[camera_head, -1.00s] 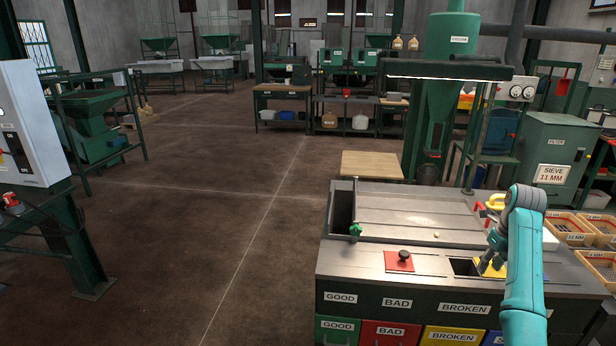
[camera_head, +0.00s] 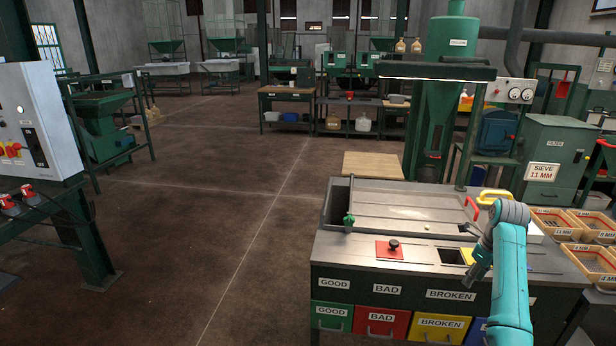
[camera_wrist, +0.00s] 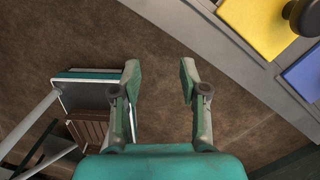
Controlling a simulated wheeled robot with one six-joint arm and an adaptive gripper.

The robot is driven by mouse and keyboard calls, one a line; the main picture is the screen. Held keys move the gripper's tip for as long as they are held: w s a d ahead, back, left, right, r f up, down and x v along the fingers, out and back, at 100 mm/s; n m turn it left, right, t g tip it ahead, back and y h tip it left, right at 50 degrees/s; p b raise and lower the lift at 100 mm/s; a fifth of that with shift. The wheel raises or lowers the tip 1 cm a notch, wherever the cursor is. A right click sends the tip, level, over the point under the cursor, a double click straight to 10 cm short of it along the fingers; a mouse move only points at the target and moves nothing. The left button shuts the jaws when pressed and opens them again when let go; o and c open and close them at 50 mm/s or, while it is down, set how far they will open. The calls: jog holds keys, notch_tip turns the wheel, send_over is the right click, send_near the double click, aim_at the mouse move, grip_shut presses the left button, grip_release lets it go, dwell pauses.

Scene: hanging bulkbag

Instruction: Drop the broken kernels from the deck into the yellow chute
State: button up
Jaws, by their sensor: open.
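The grey deck (camera_head: 390,205) is the top of the sorting bench. A few tiny pale specks, perhaps kernels (camera_head: 428,226), lie on it; I cannot tell whether they are broken. The chute above the BROKEN label is a dark open hole (camera_head: 453,257), with a yellow plate (camera_head: 467,257) beside it, partly behind my arm. My gripper (camera_head: 472,285) is at the bench's front edge, small and partly hidden by my arm. In the wrist view my gripper (camera_wrist: 158,72) is open with nothing between its fingers, above brown floor. A yellow plate (camera_wrist: 258,25) with a dark knob shows at upper right.
A red plate with a black knob (camera_head: 390,249) sits left of the chute. Labelled drawers (camera_head: 438,327) line the bench front. A yellow handle (camera_head: 494,196) and a red handle (camera_head: 472,209) stand at the deck's right. Floor to the left (camera_head: 230,230) is clear.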

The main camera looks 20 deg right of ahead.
jog(key=w+a+f+n, duration=0.1)
jog(key=a+f+n, duration=0.3)
jog(key=a, duration=0.4)
jog(key=w+a+f+n, duration=0.2)
jog(key=a+f+n, duration=0.3)
jog(key=a+n, duration=0.1)
jog(key=w+a+f+n+g+y, duration=0.1)
jog(key=a+f+n, duration=0.3)
jog(key=a, duration=0.5)
jog(key=shift+w+a+f+n, duration=0.3)
jog(key=shift+w+n, duration=0.25)
jog(key=shift+n, duration=0.25)
